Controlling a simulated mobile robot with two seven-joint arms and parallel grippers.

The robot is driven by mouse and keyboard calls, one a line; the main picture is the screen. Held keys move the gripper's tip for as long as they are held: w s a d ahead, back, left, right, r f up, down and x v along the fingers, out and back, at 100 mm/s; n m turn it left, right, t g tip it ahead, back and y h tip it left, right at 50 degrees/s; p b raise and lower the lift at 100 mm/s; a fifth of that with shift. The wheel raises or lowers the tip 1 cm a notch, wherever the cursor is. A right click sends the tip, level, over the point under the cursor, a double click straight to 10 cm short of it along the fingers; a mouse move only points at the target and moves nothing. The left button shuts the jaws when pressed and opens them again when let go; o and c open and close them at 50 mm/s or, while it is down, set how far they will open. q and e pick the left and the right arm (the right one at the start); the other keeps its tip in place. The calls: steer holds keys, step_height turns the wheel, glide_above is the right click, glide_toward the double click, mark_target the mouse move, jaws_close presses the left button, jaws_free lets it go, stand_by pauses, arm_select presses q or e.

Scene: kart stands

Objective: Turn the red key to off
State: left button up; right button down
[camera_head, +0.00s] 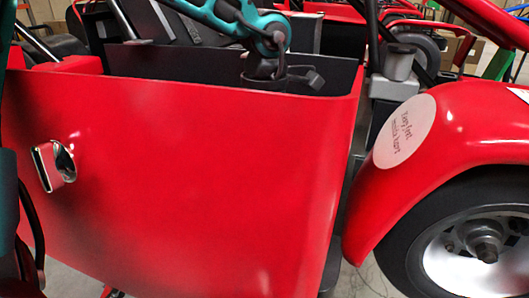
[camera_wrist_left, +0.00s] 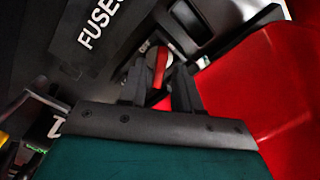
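The red key (camera_wrist_left: 160,62) shows in the left wrist view as a narrow upright red shape with a pale edge, set in the dark panel. My left gripper (camera_wrist_left: 160,72) has its two black fingers apart, one on each side of the key. Slim gaps seem to show beside the key, and contact is hard to tell. The key does not show in the head view. There, a teal arm of mine reaches in at the top and its dark end drops behind the red body panel (camera_head: 180,160). My right gripper is not seen.
A black panel marked FUSES (camera_wrist_left: 95,30) lies left of the fingers, and red bodywork (camera_wrist_left: 260,80) is close on the right. In the head view, a chrome handle (camera_head: 55,165) is on the left, with a red fender (camera_head: 450,130) and wheel (camera_head: 475,245) at right.

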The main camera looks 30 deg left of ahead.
arm_select(q)
steer(key=shift+o, duration=0.6)
